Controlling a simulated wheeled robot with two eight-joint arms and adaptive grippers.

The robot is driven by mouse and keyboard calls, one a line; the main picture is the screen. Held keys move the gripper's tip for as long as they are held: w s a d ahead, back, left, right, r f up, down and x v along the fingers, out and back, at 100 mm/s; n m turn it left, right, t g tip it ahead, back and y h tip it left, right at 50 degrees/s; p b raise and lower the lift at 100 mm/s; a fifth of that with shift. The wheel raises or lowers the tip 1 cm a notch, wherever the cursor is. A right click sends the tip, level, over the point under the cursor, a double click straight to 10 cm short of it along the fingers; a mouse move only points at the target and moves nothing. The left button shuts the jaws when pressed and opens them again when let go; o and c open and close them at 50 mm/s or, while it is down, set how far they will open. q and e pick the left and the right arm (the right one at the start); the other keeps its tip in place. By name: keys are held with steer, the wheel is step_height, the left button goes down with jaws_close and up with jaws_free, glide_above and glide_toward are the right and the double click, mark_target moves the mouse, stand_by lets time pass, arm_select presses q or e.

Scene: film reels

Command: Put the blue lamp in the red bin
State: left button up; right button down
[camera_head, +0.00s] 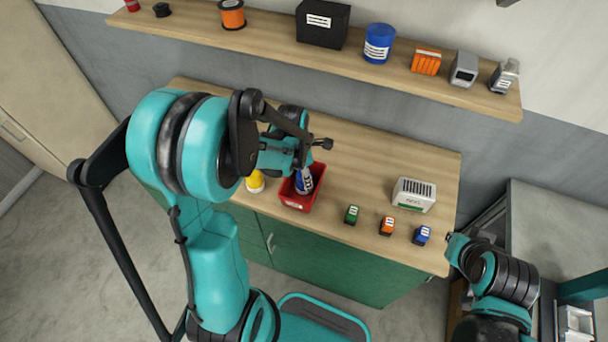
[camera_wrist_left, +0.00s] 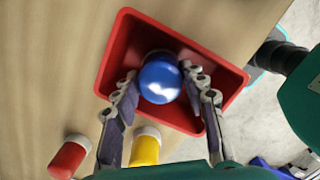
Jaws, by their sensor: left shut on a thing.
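The blue lamp (camera_head: 304,182), a rounded blue body with a white label, is in my left gripper (camera_head: 302,163). In the left wrist view the gripper's two fingers (camera_wrist_left: 160,76) are shut on either side of the blue lamp (camera_wrist_left: 160,82). The lamp is within the walls of the red bin (camera_head: 297,203), which also shows in the wrist view (camera_wrist_left: 114,57). I cannot tell whether the lamp touches the bin floor.
A yellow item (camera_head: 255,183) stands just left of the bin; a red one (camera_wrist_left: 69,157) shows nearby. Small green (camera_head: 351,214), orange (camera_head: 387,226) and blue (camera_head: 422,235) boxes and a white device (camera_head: 414,194) are to the right. A wall shelf (camera_head: 275,40) holds several items.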

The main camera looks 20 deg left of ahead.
arm_select(q)
steer(key=shift+d, duration=0.1)
steer(key=o, duration=1.2)
steer(key=shift+f, duration=0.1)
